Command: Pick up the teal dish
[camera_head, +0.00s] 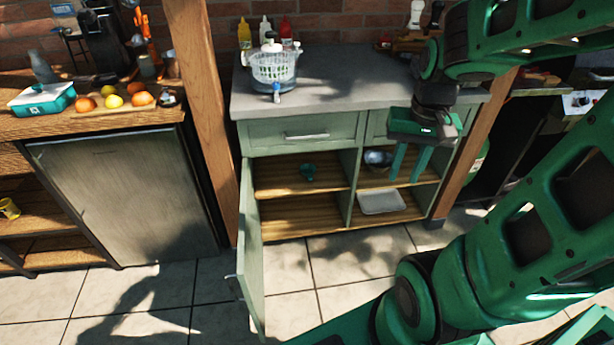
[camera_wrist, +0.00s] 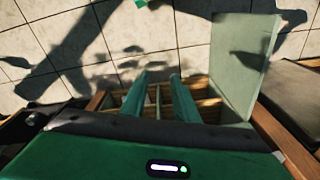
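A small teal dish (camera_head: 308,171) sits on the upper left shelf inside the green cabinet, in shade; its exact shape is hard to make out. My gripper (camera_head: 409,172) is open and empty, pointing down in front of the cabinet's right side, to the right of the dish and apart from it. In the wrist view my gripper's two fingers (camera_wrist: 160,95) are spread with nothing between them. I cannot make out the dish in the wrist view.
The cabinet's left door (camera_head: 250,250) stands open; it also shows in the wrist view (camera_wrist: 243,65). A metal bowl (camera_head: 378,158) and a white tray (camera_head: 382,201) occupy the right shelves. A teal box (camera_head: 43,99) and fruit are on the left counter. Floor in front is clear.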

